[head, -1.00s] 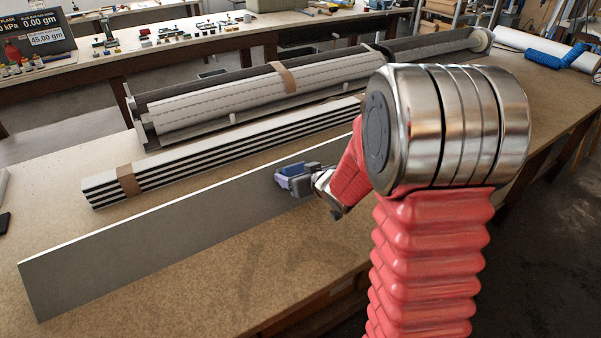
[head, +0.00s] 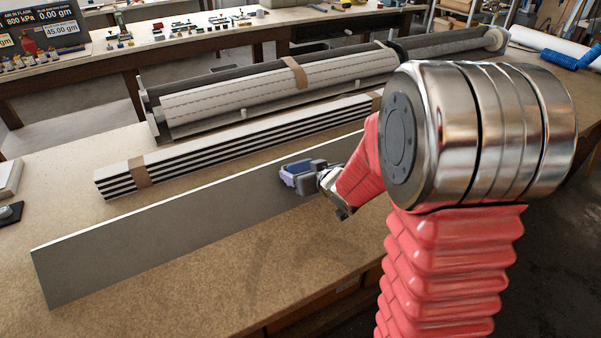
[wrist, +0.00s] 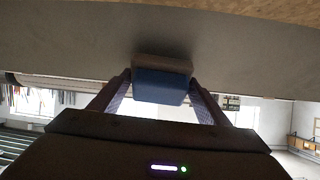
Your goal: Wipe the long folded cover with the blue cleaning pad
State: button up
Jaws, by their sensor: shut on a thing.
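The long folded cover (head: 150,235) is a plain grey panel with a pale top edge, running along the front of the bench. My gripper (head: 303,177) is at its right part in the head view. It is shut on the blue cleaning pad (wrist: 160,86), which sits between the two fingers in the wrist view. The pad has a brownish layer on its far side, against or very close to the grey face; I cannot tell if it touches. My arm hides the cover's right end in the head view.
A bundle of striped profiles (head: 250,138) with brown straps lies behind the cover. Behind it is a long shutter roller assembly (head: 230,100). A blue coil (head: 561,58) lies at the far right. The bench front (head: 215,285) is clear.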

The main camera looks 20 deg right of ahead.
jog(key=shift+s+d+r, duration=0.15)
jog(key=shift+s+r, duration=0.5)
jog(key=shift+r, duration=0.15)
jog(key=shift+s+d+r, duration=0.15)
jog(key=shift+s+r, duration=0.5)
jog(key=shift+r, duration=0.15)
jog(key=shift+r, duration=0.1)
jog(key=shift+s+d+r, duration=0.15)
jog(key=shift+s+r, duration=0.75)
jog(key=shift+r, duration=0.15)
